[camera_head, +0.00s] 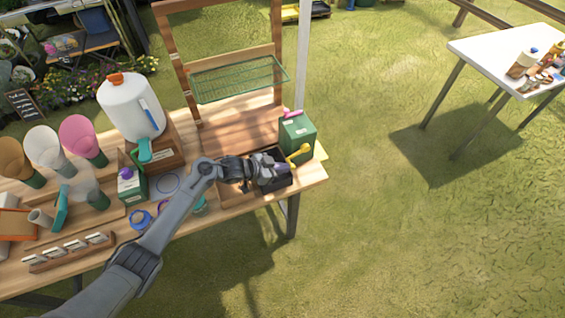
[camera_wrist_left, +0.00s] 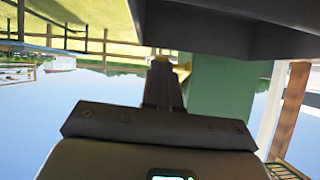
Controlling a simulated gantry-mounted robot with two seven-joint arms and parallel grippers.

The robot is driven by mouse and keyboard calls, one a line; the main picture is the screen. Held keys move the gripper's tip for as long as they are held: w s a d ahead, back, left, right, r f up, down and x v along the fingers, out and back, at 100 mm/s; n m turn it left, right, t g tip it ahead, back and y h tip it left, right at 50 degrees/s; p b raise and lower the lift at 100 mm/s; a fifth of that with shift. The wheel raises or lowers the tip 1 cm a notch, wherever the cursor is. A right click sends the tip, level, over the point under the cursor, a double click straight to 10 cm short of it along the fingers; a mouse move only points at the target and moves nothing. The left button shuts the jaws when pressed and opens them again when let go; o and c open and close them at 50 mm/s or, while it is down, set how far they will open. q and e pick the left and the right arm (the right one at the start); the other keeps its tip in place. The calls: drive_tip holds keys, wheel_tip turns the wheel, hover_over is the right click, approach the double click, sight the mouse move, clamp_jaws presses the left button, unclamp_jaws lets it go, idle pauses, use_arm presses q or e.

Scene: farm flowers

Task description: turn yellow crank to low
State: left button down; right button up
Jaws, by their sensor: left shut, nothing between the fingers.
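The yellow crank (camera_head: 300,153) sticks out from the front of a green box (camera_head: 298,133) at the table's right end. My left gripper (camera_head: 285,171) is just in front of and below the crank. In the left wrist view, which is upside down, its shut fingers (camera_wrist_left: 162,84) point at the green box (camera_wrist_left: 222,100). A small bit of the yellow crank (camera_wrist_left: 183,66) shows past the fingertips, mostly hidden by them. I cannot tell whether they touch it. Nothing is held. My right gripper is in neither view.
A dark open bin (camera_head: 282,184) lies under my left gripper, close to it. A white tank (camera_head: 131,108), a purple-topped green box (camera_head: 131,186) and paper cones (camera_head: 80,138) stand to the left. Grass lies open to the right, with a white table (camera_head: 490,55) farther off.

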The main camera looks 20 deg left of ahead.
use_arm(q)
drive_tip(key=p+v, duration=0.1)
drive_tip(key=v, duration=0.3)
drive_tip(key=p+v, duration=0.1)
drive_tip(key=v, duration=0.3)
drive_tip(key=f+p+v, duration=0.1)
drive_tip(key=p+v, duration=0.1)
drive_tip(key=v, duration=0.2)
drive_tip(key=shift+s+a+r, duration=0.1)
drive_tip(key=shift+s+a, duration=0.25)
drive_tip(key=shift+a, duration=0.05)
wheel_tip(320, 180, up, 4)
drive_tip(key=w+d+b, duration=0.2)
drive_tip(key=b, duration=0.3)
drive_tip(key=f+b+x, duration=0.1)
drive_tip(key=b+x, duration=0.1)
drive_tip(key=x, duration=1)
drive_tip(key=shift+s+a+f, duration=0.25)
drive_tip(key=shift+s, duration=0.05)
